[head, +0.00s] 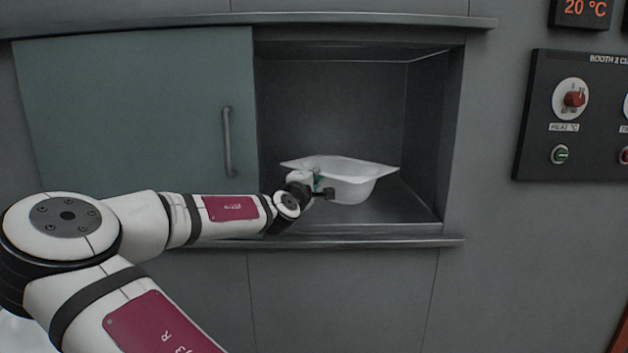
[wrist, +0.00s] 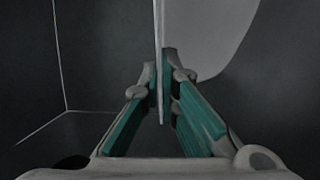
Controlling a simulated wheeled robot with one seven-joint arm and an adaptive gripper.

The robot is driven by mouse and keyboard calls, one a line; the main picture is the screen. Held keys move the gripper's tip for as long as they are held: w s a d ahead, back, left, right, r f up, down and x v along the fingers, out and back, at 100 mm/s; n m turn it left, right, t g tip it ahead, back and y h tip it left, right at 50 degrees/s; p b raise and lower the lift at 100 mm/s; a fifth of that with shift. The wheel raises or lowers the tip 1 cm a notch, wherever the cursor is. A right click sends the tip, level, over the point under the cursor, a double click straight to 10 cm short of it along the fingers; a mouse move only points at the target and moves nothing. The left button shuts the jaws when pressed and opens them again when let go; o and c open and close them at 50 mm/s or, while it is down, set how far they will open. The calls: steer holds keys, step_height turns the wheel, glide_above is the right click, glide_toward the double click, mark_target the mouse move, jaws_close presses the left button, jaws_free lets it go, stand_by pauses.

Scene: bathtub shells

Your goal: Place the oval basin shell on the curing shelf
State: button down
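The oval basin shell (head: 352,187) is a white, rounded bowl with a flat, wide rim. It is inside the open right part of the cabinet recess, upright, above the curing shelf (head: 405,211). I cannot tell whether its underside touches the shelf. My gripper (head: 318,184) is at the shell's left front rim. In the wrist view, the green fingers (wrist: 162,100) close on the thin rim of the shell (wrist: 205,35), one on each side. Part of the rim is hidden behind my gripper in the head view.
A grey-green sliding door (head: 130,110) with a vertical handle (head: 228,142) covers the left part of the cabinet. A ledge (head: 400,242) runs along the opening's front edge. The recess's right wall (head: 452,140) is near the shell. A control panel (head: 575,115) is at the right.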

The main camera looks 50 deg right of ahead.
steer(key=c, duration=1.8)
jaws_free()
steer(key=shift+s+a, duration=0.1)
steer(key=shift+a, duration=0.2)
steer(key=p+v, duration=0.2)
steer(key=v, duration=0.9)
steer(key=shift+s, duration=0.2)
steer(key=shift+a+f, duration=0.1)
steer(key=shift+a, duration=0.05)
